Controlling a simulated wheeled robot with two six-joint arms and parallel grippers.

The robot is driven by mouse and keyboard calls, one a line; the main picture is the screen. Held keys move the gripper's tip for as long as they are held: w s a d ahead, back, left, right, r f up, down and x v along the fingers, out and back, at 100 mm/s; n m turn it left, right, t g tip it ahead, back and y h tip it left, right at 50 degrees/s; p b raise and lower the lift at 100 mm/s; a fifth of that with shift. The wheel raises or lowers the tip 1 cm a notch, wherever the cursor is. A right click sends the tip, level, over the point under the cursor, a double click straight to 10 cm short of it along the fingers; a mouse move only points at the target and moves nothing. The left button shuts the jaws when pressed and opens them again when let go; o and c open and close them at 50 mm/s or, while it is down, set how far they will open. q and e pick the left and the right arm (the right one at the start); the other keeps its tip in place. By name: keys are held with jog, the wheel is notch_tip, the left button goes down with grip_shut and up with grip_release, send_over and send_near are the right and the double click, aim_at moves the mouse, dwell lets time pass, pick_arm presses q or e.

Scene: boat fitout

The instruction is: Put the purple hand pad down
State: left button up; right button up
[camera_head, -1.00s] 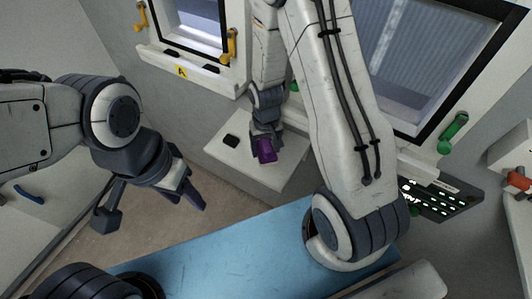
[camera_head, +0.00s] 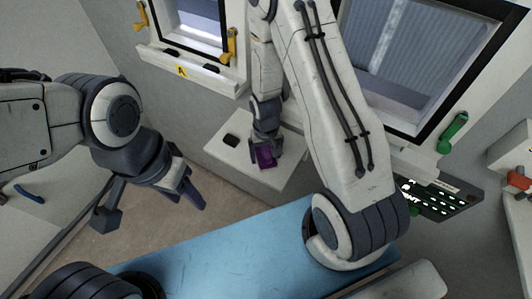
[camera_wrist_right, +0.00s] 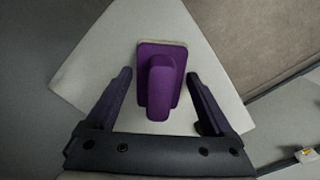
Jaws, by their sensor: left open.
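The purple hand pad (camera_head: 266,159) is on the white shelf top (camera_head: 222,152), near its right side under the window. In the right wrist view the pad (camera_wrist_right: 160,90) has a flat base and a raised grip, lying with its base on the white surface. My right gripper (camera_wrist_right: 159,76) is open around the pad, with a visible gap between each finger and the grip. In the head view my right gripper (camera_head: 264,146) is just above the pad and partly hides it. My left gripper (camera_head: 190,190) is open and empty, over the floor on the left.
A small black square item (camera_head: 231,141) lies on the shelf to the left of the pad. A window with yellow handles (camera_head: 229,46) is behind. A blue bench top (camera_head: 225,250) is in front. A lit panel (camera_head: 440,199) is at the right.

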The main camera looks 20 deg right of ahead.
aim_at(266, 151)
notch_tip(266, 151, up, 12)
jog(key=shift+r+b, duration=0.1)
jog(key=shift+b, duration=0.45)
jog(key=s+a+r+n, duration=0.4)
jog(key=s+a+r, duration=0.2)
jog(key=s, duration=0.3)
jog(key=s+a+r+n+y, duration=0.1)
jog(key=s+a+r+n, duration=0.3)
jog(key=s, duration=0.5)
notch_tip(266, 151, up, 3)
jog(key=shift+a+f+n, duration=0.15)
jog(key=shift+a+n, duration=0.25)
jog(key=shift+a, duration=0.85)
